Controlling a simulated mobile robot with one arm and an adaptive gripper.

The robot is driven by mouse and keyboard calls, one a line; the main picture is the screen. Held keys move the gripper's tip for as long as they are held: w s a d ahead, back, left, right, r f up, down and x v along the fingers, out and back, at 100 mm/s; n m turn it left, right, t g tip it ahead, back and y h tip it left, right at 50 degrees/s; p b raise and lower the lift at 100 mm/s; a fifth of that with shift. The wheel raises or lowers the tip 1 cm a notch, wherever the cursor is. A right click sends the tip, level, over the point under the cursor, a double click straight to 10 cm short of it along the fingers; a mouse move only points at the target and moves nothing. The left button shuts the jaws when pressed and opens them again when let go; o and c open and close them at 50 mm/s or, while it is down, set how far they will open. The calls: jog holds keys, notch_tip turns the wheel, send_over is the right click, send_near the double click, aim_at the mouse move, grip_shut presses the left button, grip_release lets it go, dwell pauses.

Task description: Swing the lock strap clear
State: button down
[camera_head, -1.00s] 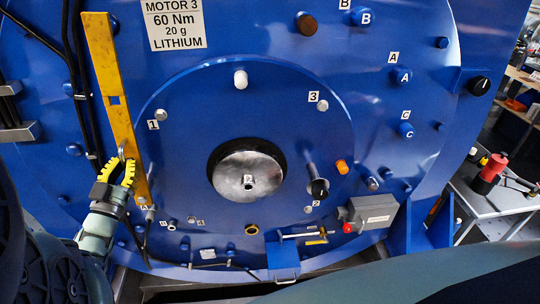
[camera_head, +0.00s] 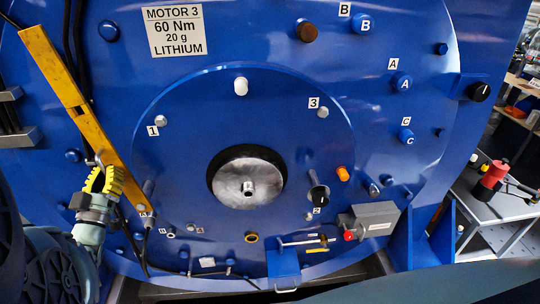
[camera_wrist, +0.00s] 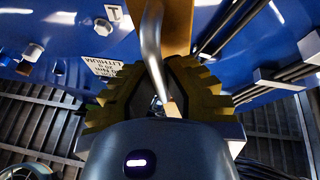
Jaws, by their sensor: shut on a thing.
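The yellow lock strap (camera_head: 72,95) runs from the upper left of the blue motor face down to a bolt near label A. It leans with its top to the left. My gripper (camera_head: 105,180), with yellow ribbed fingers, is at the strap's lower left side. In the wrist view, my gripper (camera_wrist: 158,95) is shut on the strap's curved metal handle (camera_wrist: 151,45). The strap (camera_wrist: 178,25) shows behind the handle. The exact contact between fingertips and handle is partly hidden.
Black cables (camera_head: 72,30) run behind the strap at left. The round blue cover (camera_head: 290,110) with its central hub (camera_head: 247,178) lies right of the strap. A grey box (camera_head: 370,218) and a blue bracket (camera_head: 282,265) sit low. A side table (camera_head: 490,215) stands at right.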

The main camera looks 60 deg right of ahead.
jog(key=shift+w+a+f, duration=0.15)
jog(key=shift+f, duration=0.1)
jog(key=c, duration=1.3)
grip_release()
jog(key=shift+o, duration=1.4)
jog(key=shift+r, duration=0.15)
jog(key=v, duration=0.7)
jog(key=shift+a, duration=0.2)
